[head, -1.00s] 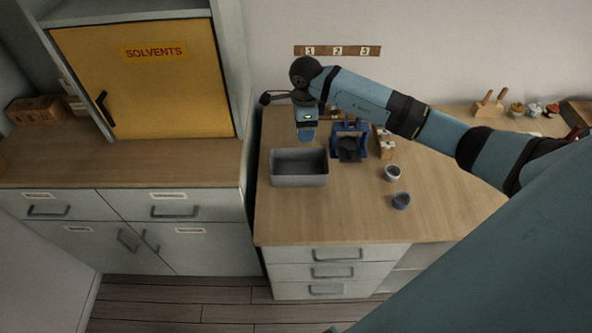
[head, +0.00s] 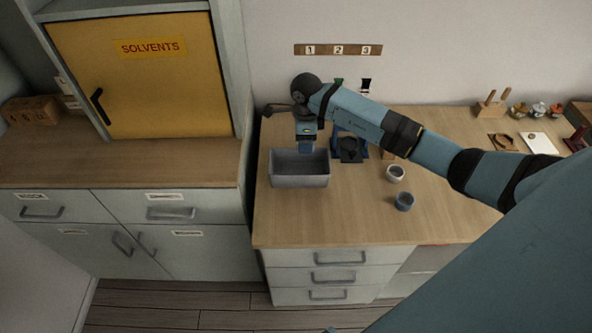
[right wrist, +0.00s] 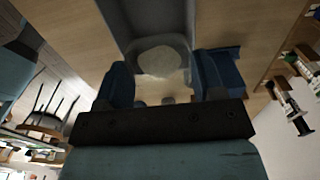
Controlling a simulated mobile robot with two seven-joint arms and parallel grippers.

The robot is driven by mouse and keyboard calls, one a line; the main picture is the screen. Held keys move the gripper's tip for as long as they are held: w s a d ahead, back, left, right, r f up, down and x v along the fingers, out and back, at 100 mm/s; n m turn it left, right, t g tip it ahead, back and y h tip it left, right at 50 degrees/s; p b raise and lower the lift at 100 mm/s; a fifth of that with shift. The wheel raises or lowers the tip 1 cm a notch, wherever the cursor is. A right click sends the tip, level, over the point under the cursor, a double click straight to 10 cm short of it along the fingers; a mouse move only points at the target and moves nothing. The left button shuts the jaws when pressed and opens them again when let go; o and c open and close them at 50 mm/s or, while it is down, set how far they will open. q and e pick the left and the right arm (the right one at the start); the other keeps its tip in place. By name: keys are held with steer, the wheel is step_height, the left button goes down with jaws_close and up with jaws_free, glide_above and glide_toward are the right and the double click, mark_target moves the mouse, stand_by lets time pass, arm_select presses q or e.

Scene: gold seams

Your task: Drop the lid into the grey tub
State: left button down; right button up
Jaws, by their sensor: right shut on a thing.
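The grey tub (head: 300,181) is an open rectangular box near the left side of the wooden worktop. My right gripper (head: 306,148), with blue fingers, points down over the tub's back part. In the right wrist view the gripper (right wrist: 165,88) is shut on a round grey piece with a pale middle, which looks like the lid (right wrist: 160,62). Grey surfaces of the tub (right wrist: 125,18) show beyond it. In the head view the lid cannot be made out at the fingers. My left gripper is not in view.
A blue stand (head: 363,151) with a dark piece is close right of the tub. A white cup (head: 396,173) and a blue-grey cup (head: 403,201) stand farther right. The yellow solvents cabinet (head: 150,85) is at left. The worktop's front is clear.

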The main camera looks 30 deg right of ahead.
steer(key=o, duration=1)
step_height(320, 180, up, 14)
steer(key=shift+f+b, duration=0.1)
steer(key=shift+b, duration=0.7)
